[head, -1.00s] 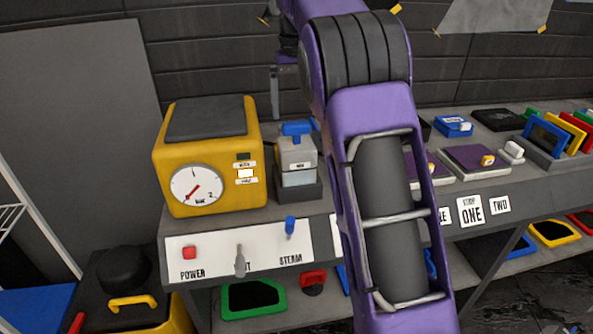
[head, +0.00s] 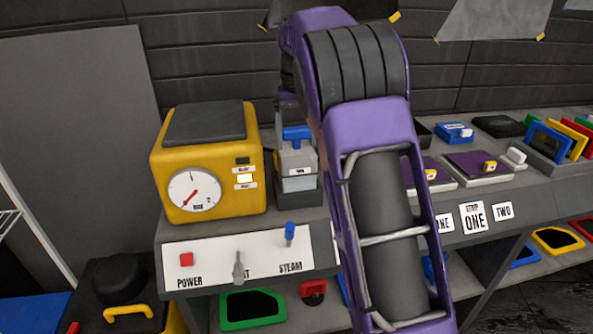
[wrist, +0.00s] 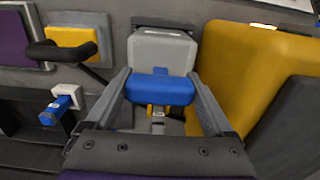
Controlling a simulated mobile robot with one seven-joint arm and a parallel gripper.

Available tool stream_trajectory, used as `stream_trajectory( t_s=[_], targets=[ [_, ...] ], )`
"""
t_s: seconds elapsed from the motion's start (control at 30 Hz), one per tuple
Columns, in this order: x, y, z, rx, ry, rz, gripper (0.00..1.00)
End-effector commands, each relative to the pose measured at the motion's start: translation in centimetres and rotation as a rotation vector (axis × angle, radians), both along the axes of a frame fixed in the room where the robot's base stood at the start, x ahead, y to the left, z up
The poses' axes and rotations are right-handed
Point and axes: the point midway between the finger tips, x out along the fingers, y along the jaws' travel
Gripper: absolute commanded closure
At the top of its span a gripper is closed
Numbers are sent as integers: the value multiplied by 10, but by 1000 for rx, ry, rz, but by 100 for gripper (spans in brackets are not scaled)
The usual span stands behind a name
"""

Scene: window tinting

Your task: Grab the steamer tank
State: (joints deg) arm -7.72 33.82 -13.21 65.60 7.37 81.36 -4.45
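The steamer tank (head: 298,160) is a grey, part-clear box with a blue handle (head: 297,133) on top. It stands upright in a dark holder, just right of the yellow steamer (head: 208,160). In the wrist view the tank (wrist: 162,50) lies straight ahead, its blue handle (wrist: 160,89) between the two fingers of my gripper (wrist: 160,76). The fingers are apart, one at each side of the handle; whether they touch it I cannot tell. In the head view my purple arm hides most of the gripper.
A panel with a red power button (head: 186,260), a grey lever (head: 238,268) and a blue steam lever (head: 290,233) is on the bench front. Purple-topped pads (head: 480,165) lie to the right. The yellow steamer stands close beside the tank.

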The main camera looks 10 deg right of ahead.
Motion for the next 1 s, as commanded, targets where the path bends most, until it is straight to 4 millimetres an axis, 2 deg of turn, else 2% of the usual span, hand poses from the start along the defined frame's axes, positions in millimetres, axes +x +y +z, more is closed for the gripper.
stream_trajectory(
  t_s=[0.03, 0.4, 0.43, 0.77, 0.87, 1.0],
  targets=[
    [0, 0, 0, 0, 0, 0, 31],
    [0, 0, 0, 0, 0, 0, 97],
    [0, 0, 0, 0, 0, 0, 100],
    [0, 0, 5, 0, -3, 0, 100],
    [1, 0, 18, 0, -5, 0, 100],
    [1, -1, 46, 0, -6, -1, 100]
  ],
)
